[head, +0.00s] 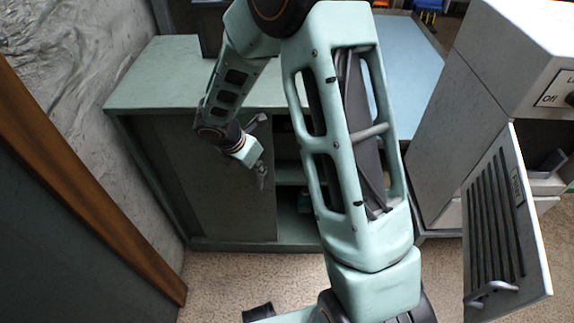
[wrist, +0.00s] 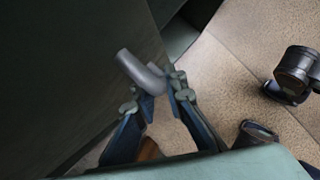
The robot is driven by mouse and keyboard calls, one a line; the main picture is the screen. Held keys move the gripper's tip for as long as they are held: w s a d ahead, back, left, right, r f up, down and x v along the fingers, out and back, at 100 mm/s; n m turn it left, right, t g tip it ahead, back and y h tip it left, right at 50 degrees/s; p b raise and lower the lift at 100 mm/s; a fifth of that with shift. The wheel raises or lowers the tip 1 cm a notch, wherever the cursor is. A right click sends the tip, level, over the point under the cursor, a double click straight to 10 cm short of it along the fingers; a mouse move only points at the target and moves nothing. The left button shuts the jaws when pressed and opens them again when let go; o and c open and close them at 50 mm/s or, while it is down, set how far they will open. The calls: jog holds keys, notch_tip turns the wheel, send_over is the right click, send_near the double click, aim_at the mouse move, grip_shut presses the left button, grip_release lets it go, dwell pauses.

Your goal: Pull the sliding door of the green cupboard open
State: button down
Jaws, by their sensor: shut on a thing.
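The green cupboard (head: 150,85) stands against the back wall. Its sliding door (head: 225,185) covers the left part of the front, and right of the door's edge an open gap shows shelves (head: 290,172). My arm hides the gap's right part. My gripper (head: 262,180) is at the door's right edge. In the wrist view my gripper (wrist: 158,92) is shut on a grey bar-like handle (wrist: 135,68), which stands out from the dark green door (wrist: 80,60).
A grey cabinet (head: 445,120) with an open slatted door (head: 505,220) stands at the right. A wood-edged dark panel (head: 90,170) is at the left. A blue surface (head: 405,55) adjoins the cupboard top.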

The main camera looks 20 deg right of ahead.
jog(key=a, duration=0.2)
jog(key=w+a, duration=0.1)
jog(key=a, duration=0.2)
jog(key=shift+w+a+p, duration=0.3)
jog(key=shift+a, duration=0.05)
jog(key=c, duration=2)
grip_release()
jog(key=shift+o, duration=0.2)
jog(key=v, duration=1.2)
